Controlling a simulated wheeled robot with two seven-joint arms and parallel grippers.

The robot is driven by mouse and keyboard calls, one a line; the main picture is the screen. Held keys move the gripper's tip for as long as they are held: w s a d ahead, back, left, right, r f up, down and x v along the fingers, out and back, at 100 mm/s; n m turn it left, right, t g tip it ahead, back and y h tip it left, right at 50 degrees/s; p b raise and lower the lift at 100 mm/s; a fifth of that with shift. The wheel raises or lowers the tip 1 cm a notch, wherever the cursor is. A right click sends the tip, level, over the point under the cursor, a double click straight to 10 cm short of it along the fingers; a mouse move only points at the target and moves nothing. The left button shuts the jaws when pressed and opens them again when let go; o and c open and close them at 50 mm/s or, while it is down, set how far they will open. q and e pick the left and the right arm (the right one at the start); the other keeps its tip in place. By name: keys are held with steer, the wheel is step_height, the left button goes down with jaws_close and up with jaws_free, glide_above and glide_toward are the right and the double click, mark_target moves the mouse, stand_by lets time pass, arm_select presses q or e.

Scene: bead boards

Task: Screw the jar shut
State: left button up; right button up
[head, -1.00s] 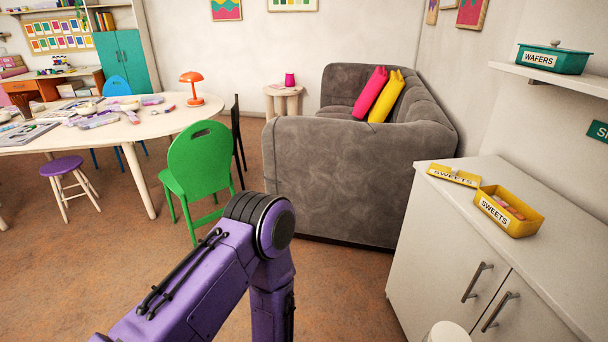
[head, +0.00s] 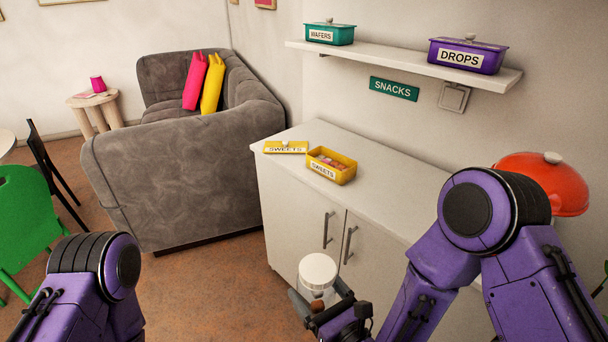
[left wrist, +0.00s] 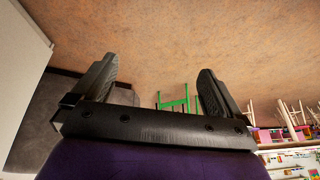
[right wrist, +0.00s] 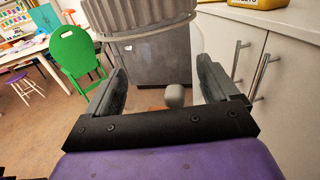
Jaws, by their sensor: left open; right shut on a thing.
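A jar (head: 316,294) with a round white lid (head: 318,268) on its top is held upright in front of the cabinet. My right gripper (head: 322,300) is shut around the jar's body, below the lid. In the right wrist view the lid's ribbed rim (right wrist: 145,17) is above the fingers, and the see-through jar is between them. Something brown and a rounded grey piece show through the glass. I cannot tell how tightly the lid sits. My left gripper (left wrist: 157,80) is open and empty over the floor, away from the jar; it is hidden in the head view.
A white cabinet (head: 285,190) carries an open yellow sweets box (head: 338,176) and its lid (head: 286,147). A wall shelf (head: 400,66) holds wafers and drops boxes. A grey sofa (head: 180,170) and a green chair (head: 22,215) stand to the left. Open floor lies between.

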mark_target(325, 279)
steer(key=s+r+m+h+p, duration=0.1)
steer(key=r, duration=0.2)
steer(key=r+t+h+p, duration=0.1)
steer(key=r+p, duration=0.1)
steer(key=r, duration=0.1)
steer(key=s+d+r+m+h+p, duration=0.1)
steer(key=r+p, duration=0.1)
steer(key=r, duration=0.2)
steer(key=shift+s+r+m+t+h, duration=0.1)
steer(key=shift+s+m+t+h, duration=0.2)
steer(key=shift+h, duration=0.1)
arm_select(q)
step_height(325, 279, up, 12)
steer(key=p, duration=0.5)
steer(key=shift+r, duration=0.25)
arm_select(e)
steer(key=s+d+r+m+h, duration=0.3)
steer(key=s+r+h, duration=0.1)
steer(key=r, duration=0.2)
steer(key=shift+t+h, duration=0.3)
steer(key=shift+d, duration=0.1)
